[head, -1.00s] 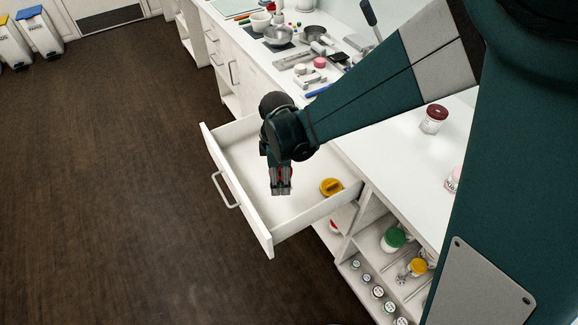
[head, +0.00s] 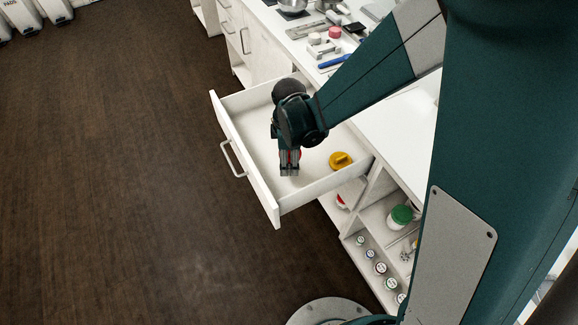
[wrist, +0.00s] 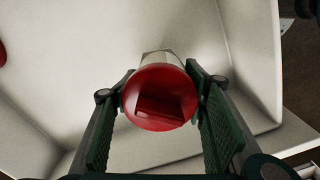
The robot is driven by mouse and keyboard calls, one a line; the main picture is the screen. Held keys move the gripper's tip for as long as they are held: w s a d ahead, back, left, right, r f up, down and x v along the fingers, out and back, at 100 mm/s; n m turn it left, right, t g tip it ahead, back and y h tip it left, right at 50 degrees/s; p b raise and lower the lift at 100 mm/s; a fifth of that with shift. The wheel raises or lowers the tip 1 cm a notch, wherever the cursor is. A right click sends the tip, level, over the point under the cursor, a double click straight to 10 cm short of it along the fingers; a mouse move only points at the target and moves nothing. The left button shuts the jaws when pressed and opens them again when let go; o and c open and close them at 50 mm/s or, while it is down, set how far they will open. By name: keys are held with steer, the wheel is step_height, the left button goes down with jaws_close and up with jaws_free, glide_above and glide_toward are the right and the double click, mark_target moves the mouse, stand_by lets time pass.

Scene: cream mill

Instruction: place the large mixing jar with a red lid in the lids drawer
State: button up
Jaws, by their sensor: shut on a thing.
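My gripper (head: 289,172) is over the open lids drawer (head: 252,178) and points down. In the wrist view my gripper (wrist: 163,112) is shut on the large mixing jar with a red lid (wrist: 160,98). Its round red lid faces the camera between the two fingers, and a bit of its pale body shows behind the lid. In the head view only a sliver of red shows beside the fingers; the rest of the jar is hidden. I cannot tell whether the jar touches the drawer floor.
A yellow lid (head: 341,161) lies in the drawer's right corner. Another red thing shows at the left edge of the wrist view (wrist: 2,54). Shelves with a green-lidded jar (head: 401,215) and several small jars stand right of the drawer. The drawer's left part is clear.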

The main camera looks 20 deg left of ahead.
steer(key=shift+f+b, duration=0.45)
steer(key=shift+f, duration=1.45)
steer(key=shift+f, duration=0.15)
steer(key=o, duration=0.9)
steer(key=shift+r, duration=0.2)
steer(key=shift+r+p, duration=1.25)
steer(key=shift+r, duration=4.75)
steer(key=shift+d, duration=0.1)
